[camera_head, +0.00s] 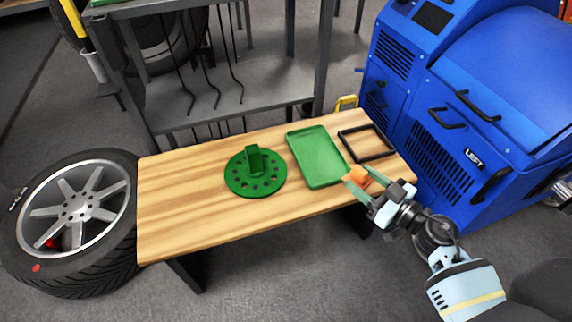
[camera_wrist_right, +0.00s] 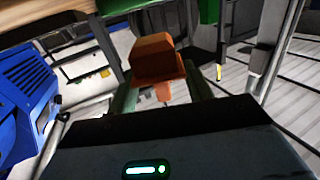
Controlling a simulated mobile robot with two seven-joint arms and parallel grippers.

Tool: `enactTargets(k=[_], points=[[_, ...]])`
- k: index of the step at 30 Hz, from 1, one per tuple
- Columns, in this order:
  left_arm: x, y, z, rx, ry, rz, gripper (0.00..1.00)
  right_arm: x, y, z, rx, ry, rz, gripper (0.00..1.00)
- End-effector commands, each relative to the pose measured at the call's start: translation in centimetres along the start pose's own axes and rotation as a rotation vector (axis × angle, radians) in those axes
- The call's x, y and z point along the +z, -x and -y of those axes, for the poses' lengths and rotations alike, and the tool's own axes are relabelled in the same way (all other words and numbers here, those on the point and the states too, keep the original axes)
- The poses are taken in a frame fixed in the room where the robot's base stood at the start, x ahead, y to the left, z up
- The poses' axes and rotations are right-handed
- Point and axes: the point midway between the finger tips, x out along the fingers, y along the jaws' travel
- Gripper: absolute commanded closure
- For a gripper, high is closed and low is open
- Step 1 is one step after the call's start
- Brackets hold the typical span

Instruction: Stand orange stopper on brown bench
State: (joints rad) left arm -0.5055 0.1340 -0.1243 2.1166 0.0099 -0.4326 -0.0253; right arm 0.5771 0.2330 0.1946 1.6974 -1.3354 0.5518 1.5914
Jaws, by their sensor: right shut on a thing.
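The orange stopper (camera_head: 357,178) is between the green fingers of my right gripper (camera_head: 355,175), which is shut on it. In the head view it appears at the front right edge of the brown bench (camera_head: 195,200), just right of the green tray. The head view does not clearly show whether it touches the bench top. In the right wrist view the stopper (camera_wrist_right: 155,60) shows as an orange block with a wider lower flange between the fingers. The bench's wooden edge (camera_wrist_right: 45,15) shows at the upper left there. My left gripper is in neither view.
On the bench are a green round holed plate (camera_head: 240,183) with an upright block, a green tray (camera_head: 318,158) and a black square frame (camera_head: 366,143). A blue machine (camera_head: 455,125) stands right, a wheel (camera_head: 75,215) left, a grey rack (camera_head: 215,100) behind. The bench's left part is clear.

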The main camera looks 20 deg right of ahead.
Motion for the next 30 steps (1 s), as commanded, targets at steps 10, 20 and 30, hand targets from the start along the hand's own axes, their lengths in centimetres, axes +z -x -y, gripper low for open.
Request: enactTargets(k=[10, 20, 30], points=[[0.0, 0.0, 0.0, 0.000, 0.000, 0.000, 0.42, 0.0, -0.1, 0.1, 0.001, 0.001, -0.014, 0.74], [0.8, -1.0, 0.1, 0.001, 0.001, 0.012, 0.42, 0.6, -3.8, 3.2, 0.000, -0.003, -0.017, 0.74], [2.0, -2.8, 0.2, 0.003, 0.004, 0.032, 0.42, 1.3, -9.8, 8.1, 0.000, -0.002, -0.015, 0.74]])
